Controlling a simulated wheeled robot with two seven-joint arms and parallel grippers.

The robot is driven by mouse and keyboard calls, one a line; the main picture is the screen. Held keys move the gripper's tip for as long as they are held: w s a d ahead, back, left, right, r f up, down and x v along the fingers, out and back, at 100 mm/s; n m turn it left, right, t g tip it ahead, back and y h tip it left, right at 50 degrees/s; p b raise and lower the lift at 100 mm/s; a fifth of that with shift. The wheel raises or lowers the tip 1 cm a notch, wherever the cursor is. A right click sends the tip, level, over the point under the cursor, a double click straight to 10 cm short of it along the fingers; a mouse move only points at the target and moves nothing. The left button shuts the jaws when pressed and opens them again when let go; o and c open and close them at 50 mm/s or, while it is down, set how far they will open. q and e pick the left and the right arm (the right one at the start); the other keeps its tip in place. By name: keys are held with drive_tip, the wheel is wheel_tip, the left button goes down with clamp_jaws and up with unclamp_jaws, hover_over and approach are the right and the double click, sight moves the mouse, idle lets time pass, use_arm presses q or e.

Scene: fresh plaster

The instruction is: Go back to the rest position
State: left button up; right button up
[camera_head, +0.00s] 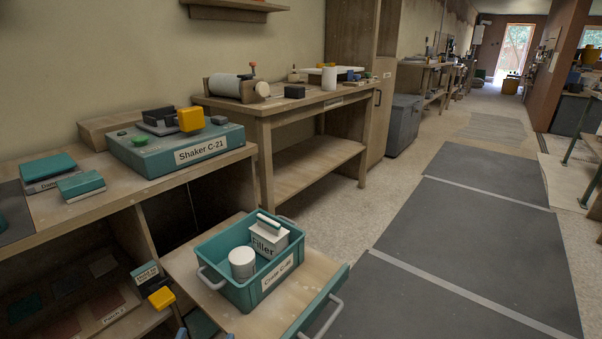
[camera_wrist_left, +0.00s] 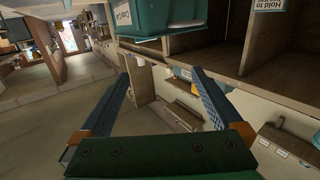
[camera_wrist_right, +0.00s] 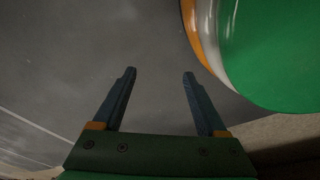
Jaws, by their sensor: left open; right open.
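My left gripper (camera_wrist_left: 161,72) is open, with nothing between its two blue fingers in the left wrist view. In the head view only the tips of my left gripper (camera_head: 205,334) show, at the bottom edge, just in front of the pull-out board (camera_head: 200,297). The teal crate (camera_head: 239,295) stands on that board, and a teal bin with a label (camera_wrist_left: 165,18) shows beyond the fingers in the left wrist view. My right gripper (camera_wrist_right: 159,73) is open and empty above grey floor in the right wrist view. It is outside the head view.
The crate holds a white Filler box (camera_head: 268,240) and a white cylinder (camera_head: 242,262). The Shaker C-21 unit (camera_head: 150,165) sits on the left bench. A yellow block (camera_head: 162,298) shows by the lower shelf. Grey mats (camera_head: 450,245) on the right floor are clear.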

use_arm(q)
drive_tip(key=s+f+g+p, duration=0.7)
drive_tip(key=f+g+p, duration=0.15)
drive_tip(key=p, duration=0.75)
drive_tip(key=s+a+f+m+g+y+p, duration=0.1)
drive_tip(key=s+g+p, duration=0.7)
drive_tip(key=s, duration=1.3)
drive_tip(key=f+p, duration=0.1)
drive_tip(key=p, duration=0.3)
drive_tip(key=shift+s+m, duration=0.3)
use_arm(e)
drive_tip(key=s+r, duration=0.3)
drive_tip(key=r, duration=1)
drive_tip(key=s+r+g, duration=0.1)
drive_tip(key=s+r, duration=0.2)
drive_tip(key=r, duration=1.1)
drive_tip(key=shift+a, duration=0.45)
drive_tip(key=shift+s, duration=0.1)
